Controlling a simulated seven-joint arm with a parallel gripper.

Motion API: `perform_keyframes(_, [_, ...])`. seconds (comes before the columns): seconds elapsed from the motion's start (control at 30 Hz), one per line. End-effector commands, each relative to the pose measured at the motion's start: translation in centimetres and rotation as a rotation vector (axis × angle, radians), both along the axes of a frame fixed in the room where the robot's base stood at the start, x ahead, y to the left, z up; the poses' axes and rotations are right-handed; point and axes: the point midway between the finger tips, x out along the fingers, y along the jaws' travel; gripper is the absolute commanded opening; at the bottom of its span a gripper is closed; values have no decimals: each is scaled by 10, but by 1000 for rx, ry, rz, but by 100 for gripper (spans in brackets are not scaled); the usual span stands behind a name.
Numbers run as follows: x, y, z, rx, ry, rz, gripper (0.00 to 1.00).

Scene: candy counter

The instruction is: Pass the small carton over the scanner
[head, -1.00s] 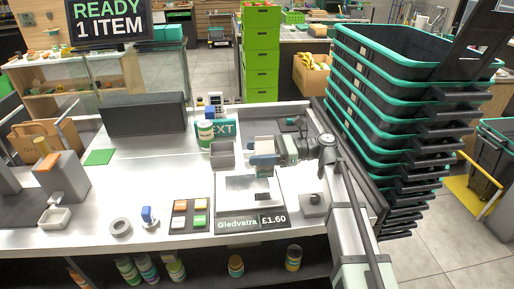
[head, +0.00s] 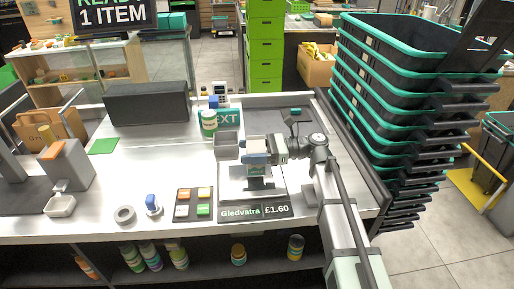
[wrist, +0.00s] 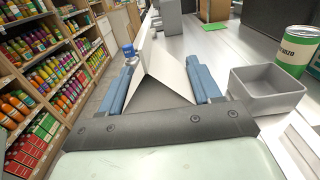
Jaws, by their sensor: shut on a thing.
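My gripper (head: 257,158) is over the checkout counter, above the scanner plate (head: 236,189). In the wrist view its two blue fingers (wrist: 160,72) stand either side of the small white carton (wrist: 158,64), shut on it. The carton is tilted in that view, with a pale face and a grey shaded face. In the head view the fingers mostly hide it. A dark scanner window (head: 262,184) shows just below the gripper. The scanner's front display (head: 254,212) reads "Gledvatra £1.60". The hanging sign (head: 115,12) reads "1 ITEM".
A grey open bin (head: 227,145) and a green-and-white tin (head: 209,123) stand behind and left of the gripper. A button pad (head: 193,203) lies left of the scanner. Stacked baskets (head: 400,100) rise at the right. The counter's left middle is mostly clear.

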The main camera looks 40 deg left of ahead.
Motion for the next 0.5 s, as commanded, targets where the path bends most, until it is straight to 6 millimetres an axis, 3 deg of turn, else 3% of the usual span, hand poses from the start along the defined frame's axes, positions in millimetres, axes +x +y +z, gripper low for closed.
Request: perform_keyframes(0.5, [-35, 34, 3, 1, 0, 0, 17])
